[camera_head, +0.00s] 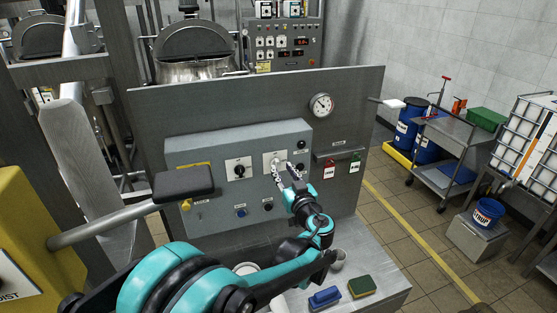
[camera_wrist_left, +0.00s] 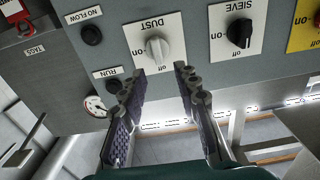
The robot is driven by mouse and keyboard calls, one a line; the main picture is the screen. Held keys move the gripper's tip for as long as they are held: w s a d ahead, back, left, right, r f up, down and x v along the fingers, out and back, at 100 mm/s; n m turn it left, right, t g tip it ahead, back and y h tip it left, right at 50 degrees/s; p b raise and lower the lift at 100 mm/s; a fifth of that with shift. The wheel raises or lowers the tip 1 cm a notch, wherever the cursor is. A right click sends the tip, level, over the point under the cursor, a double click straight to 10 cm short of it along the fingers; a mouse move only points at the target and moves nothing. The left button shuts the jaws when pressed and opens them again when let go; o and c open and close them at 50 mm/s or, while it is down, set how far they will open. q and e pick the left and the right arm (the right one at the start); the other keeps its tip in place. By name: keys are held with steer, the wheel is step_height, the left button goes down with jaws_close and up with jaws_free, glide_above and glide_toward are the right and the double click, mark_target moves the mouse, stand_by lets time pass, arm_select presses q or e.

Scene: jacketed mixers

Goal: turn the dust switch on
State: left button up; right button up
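The dust switch is a white knob (camera_wrist_left: 158,48) on a white plate labelled DUST, with "on" and "off" marks. Its grip appears to point towards "off". In the head view its plate (camera_head: 275,158) is on the grey control box, partly behind my left fingers. My left gripper (camera_head: 284,173) is in front of the box, with its fingers apart. In the wrist view the fingertips (camera_wrist_left: 158,80) are on either side of and just short of the knob, with nothing between them. Whether they touch it I cannot tell. My right gripper is not in view.
A black sieve knob (camera_wrist_left: 240,34) is next to the dust switch. The control box (camera_head: 190,150) also carries small buttons. A black pad (camera_head: 184,183) on a bar juts out to the left. A blue brush (camera_head: 325,297) and a sponge (camera_head: 362,286) lie on the ledge below.

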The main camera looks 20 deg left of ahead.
mark_target(278, 162)
arm_select(q)
steer(key=x, duration=0.4)
steer(key=shift+w+a, duration=0.25)
steer(key=shift+w, duration=0.1)
jaws_close()
